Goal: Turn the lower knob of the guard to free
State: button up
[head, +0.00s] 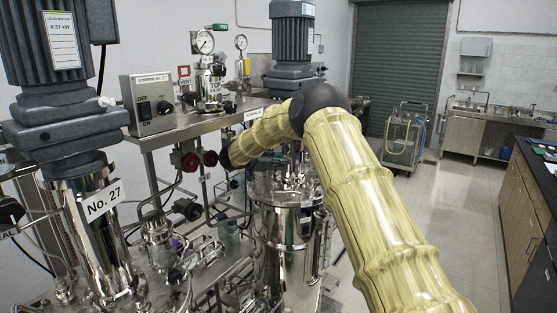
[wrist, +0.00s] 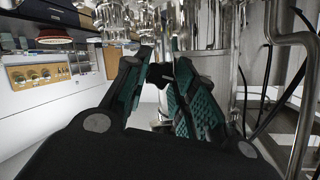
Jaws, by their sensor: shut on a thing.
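In the wrist view my gripper (wrist: 160,82) shows two dark fingers with teal ribbed pads. They are closed on a small black knob (wrist: 158,73) between the fingertips. The wrist view does not show a mark or pointer on the knob, so I cannot tell its setting. In the head view my yellow arm reaches to the middle and bends left toward the steel skid. My fingers and the held knob are hidden there behind the arm. I cannot make out a guard or its label in either view.
A steel vessel (head: 283,250) stands beneath my arm. In the wrist view a bent steel pipe (wrist: 302,110) is close on the right. The floor (head: 455,215) on the right is clear.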

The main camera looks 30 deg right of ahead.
jog(key=shift+f+n+g, duration=0.1)
jog(key=shift+n+g, duration=0.2)
jog(key=shift+n, duration=0.3)
jog(key=o, duration=1.1)
jog(key=shift+w, duration=0.15)
jog(key=shift+c, duration=0.2)
